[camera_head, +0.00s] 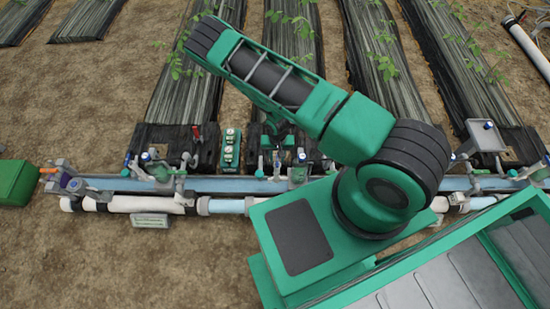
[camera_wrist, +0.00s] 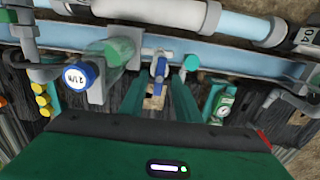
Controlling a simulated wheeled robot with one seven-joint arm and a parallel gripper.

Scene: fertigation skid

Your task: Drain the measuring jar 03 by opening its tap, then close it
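In the wrist view, a small tap with a blue handle (camera_wrist: 160,66) stands in front of the blue pipe channel, above a tan block. My gripper (camera_wrist: 158,88) is open, with its green fingers on either side of the tap; I cannot tell whether either touches it. A clear greenish cylinder (camera_wrist: 118,50), perhaps a measuring jar, is left of the tap. No "03" label is readable. In the head view my gripper (camera_head: 274,142) points down at the pipe line, and the tap is too small to make out clearly.
A blue-capped valve (camera_wrist: 80,77) is close left of my fingers. A green gauge box (camera_wrist: 222,105) is to the right; it also shows in the head view (camera_head: 230,148). White pipe (camera_head: 135,204) runs along the front. Bare soil (camera_head: 110,255) lies at front left.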

